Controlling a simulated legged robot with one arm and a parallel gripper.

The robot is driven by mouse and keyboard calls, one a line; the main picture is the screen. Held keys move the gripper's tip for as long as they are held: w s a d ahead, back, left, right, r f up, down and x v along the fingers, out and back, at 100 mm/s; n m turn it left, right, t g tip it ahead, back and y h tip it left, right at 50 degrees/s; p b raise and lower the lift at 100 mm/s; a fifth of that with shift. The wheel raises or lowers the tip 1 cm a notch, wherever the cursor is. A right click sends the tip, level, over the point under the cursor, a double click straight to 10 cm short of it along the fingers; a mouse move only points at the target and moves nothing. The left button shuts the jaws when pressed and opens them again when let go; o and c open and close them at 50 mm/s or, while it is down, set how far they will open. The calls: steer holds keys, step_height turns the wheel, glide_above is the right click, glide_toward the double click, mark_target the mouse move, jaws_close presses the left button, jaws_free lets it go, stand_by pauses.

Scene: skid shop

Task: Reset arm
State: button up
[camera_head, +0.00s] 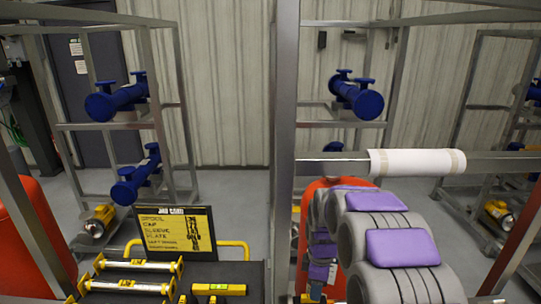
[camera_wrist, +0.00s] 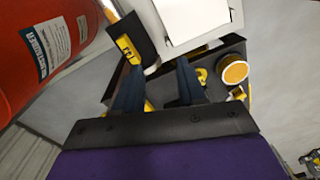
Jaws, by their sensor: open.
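My gripper (camera_wrist: 158,88) shows in the wrist view as two dark fingers standing apart. It is open, with nothing held between the fingers. The fingers point toward a dark tray (camera_wrist: 222,52) with yellow items on it. In the head view my arm, grey with purple pads, fills the lower right; my gripper cannot be made out there.
A metal frame post (camera_head: 284,150) rises mid-picture. A white roll (camera_head: 416,162) sits on a bar above my arm. A red cylinder (camera_wrist: 50,45) is close at the wrist view's left.

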steer(key=s+r+m, duration=0.3)
steer(key=s+m, duration=0.2)
steer(key=s, duration=0.7)
steer(key=s+r+m+g, duration=0.1)
steer(key=s+r+m, duration=0.2)
steer(key=s, duration=0.9)
steer(key=s+r+m, duration=0.4)
steer(key=s+m, duration=0.2)
steer(key=s, duration=0.6)
steer(key=shift+s+d+m, duration=0.2)
steer(key=shift+s+m, duration=0.05)
steer(key=shift+m, duration=0.15)
